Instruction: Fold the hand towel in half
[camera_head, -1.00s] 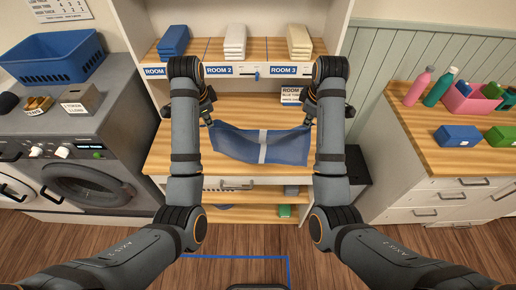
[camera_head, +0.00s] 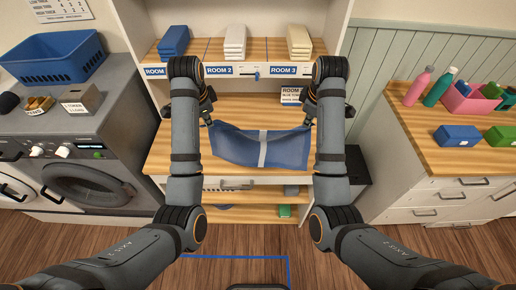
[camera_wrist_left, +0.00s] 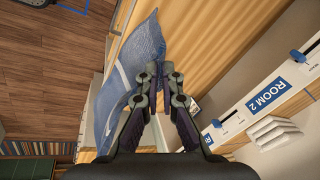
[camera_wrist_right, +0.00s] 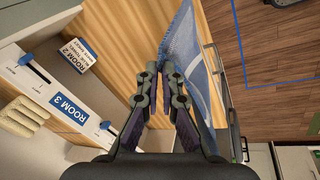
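The blue hand towel (camera_head: 238,147) with a white centre stripe hangs stretched between my two grippers over the wooden worktop, its middle sagging a little. My left gripper (camera_head: 209,121) holds its upper left corner; in the left wrist view the fingertips (camera_wrist_left: 159,72) are closed on the towel's edge (camera_wrist_left: 138,60). My right gripper (camera_head: 308,121) holds its upper right corner; in the right wrist view the fingertips (camera_wrist_right: 160,72) are closed on the towel's edge (camera_wrist_right: 184,45). I cannot tell whether the towel's lower edge touches the worktop.
The wooden worktop (camera_head: 170,160) has free room around the towel. A shelf behind holds blue (camera_head: 174,40), white (camera_head: 235,41) and cream (camera_head: 299,41) folded stacks. A sign (camera_head: 292,95) stands at the back right. A blue basket (camera_head: 50,58) sits on the machine at left.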

